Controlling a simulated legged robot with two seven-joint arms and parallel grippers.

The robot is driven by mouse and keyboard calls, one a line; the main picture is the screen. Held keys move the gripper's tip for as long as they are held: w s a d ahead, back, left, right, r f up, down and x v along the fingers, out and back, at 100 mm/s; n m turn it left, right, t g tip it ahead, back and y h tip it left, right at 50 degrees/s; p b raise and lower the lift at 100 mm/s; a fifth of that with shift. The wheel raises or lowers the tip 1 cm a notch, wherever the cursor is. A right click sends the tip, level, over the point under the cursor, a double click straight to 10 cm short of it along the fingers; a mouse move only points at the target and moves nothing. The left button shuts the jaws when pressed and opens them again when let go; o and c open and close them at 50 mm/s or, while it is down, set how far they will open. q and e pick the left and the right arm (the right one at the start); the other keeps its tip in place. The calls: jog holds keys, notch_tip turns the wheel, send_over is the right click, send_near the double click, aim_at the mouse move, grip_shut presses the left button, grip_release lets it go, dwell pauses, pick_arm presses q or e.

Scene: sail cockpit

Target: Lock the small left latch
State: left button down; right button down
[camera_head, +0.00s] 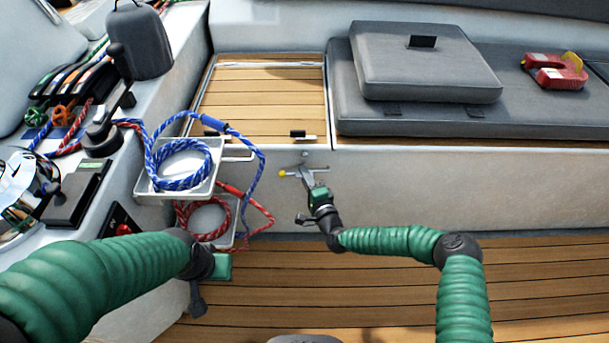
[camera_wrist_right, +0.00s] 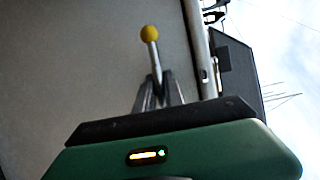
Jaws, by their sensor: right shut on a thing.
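The small latch shows as a metal lever with a yellow ball knob (camera_head: 283,173) on the white front wall of the bench, below the wooden hatch. In the right wrist view the yellow knob (camera_wrist_right: 149,33) sticks up past my fingers, with its thin metal stem (camera_wrist_right: 155,66) between them. My right gripper (camera_head: 306,174) is at the wall, shut on the latch lever; its fingers also show in the right wrist view (camera_wrist_right: 160,92). The latch's base is partly hidden by the fingers. My left gripper (camera_head: 222,265) hangs low at the left; its fingers cannot be made out.
Trays with blue rope (camera_head: 182,165) and red rope (camera_head: 205,220) stand left, near my left arm. Grey cushions (camera_head: 425,60) and a red object (camera_head: 555,72) lie right. The wooden floor (camera_head: 380,280) is clear.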

jog(key=shift+s+f, duration=0.1)
jog(key=shift+f, duration=0.2)
dwell(0.4)
